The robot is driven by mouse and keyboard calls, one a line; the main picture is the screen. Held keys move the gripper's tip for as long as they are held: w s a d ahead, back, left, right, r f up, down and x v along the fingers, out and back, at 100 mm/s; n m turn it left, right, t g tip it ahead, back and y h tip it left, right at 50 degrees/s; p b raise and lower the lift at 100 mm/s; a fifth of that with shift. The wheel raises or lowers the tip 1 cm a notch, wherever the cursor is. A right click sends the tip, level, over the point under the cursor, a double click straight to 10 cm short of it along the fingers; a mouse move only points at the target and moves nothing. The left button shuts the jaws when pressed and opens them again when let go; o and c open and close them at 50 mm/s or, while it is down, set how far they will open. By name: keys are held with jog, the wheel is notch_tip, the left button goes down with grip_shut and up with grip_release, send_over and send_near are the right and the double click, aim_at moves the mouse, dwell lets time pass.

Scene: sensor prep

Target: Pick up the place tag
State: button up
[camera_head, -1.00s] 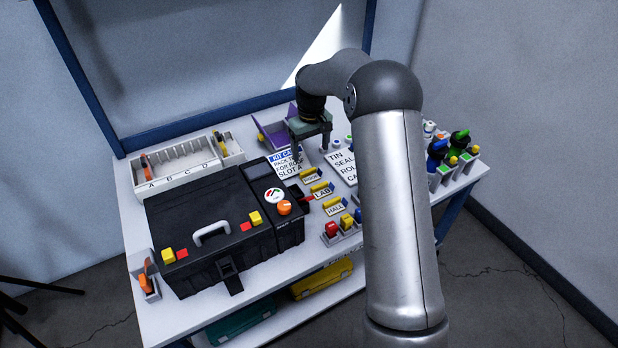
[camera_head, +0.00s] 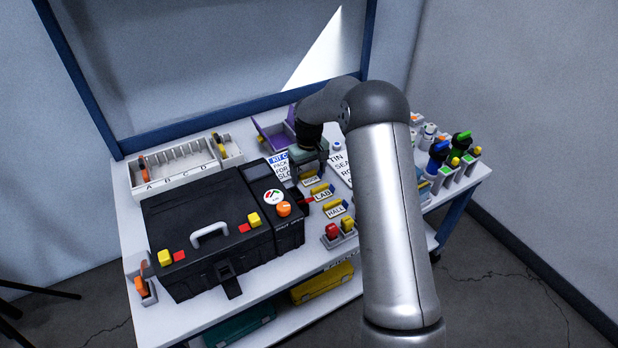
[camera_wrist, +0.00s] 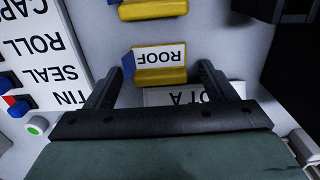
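Three place tags with yellow grips lie in a column on the table: ROOF (camera_head: 311,182), LAB (camera_head: 323,194) and HALL (camera_head: 336,210). The ROOF tag also shows upside down in the wrist view (camera_wrist: 158,60). My gripper (camera_head: 310,173) is open above the ROOF tag. In the wrist view my gripper's two fingers (camera_wrist: 167,68) stand on either side of the tag with a gap at each side. I cannot tell how far above it the fingertips are. The kit card (camera_head: 281,166) is partly hidden behind my gripper.
A black case (camera_head: 215,240) with a handle stands left of the tags. A lettered card (camera_head: 341,168) lies to the right. A white tray (camera_head: 180,165) with slots is at the back left. Bottles (camera_head: 437,155) stand at the right.

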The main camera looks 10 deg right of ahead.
jog(key=c, duration=0.9)
jog(key=shift+r, duration=0.1)
